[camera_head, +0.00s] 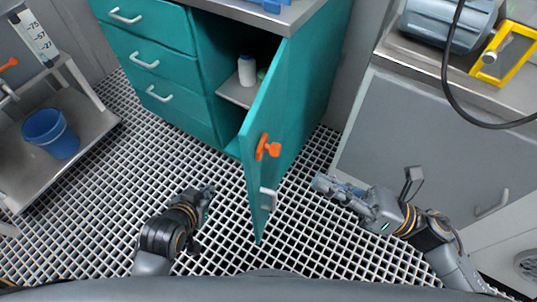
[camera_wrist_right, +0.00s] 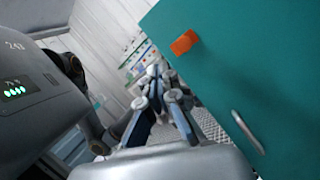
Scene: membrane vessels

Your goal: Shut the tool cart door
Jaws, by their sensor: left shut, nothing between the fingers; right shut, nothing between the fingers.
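The teal tool cart (camera_head: 165,68) stands at the top centre of the head view. Its door (camera_head: 270,110) is swung wide open toward me, showing a shelf (camera_head: 238,94) inside.
A white bottle (camera_head: 247,70) stands on the cart's shelf. A grey cabinet (camera_head: 425,135) is on the right, with a motor-like unit and yellow frame (camera_head: 505,55) on top. A blue bucket (camera_head: 50,133) sits on a trolley at left. The grated floor (camera_head: 110,190) around the door is clear.

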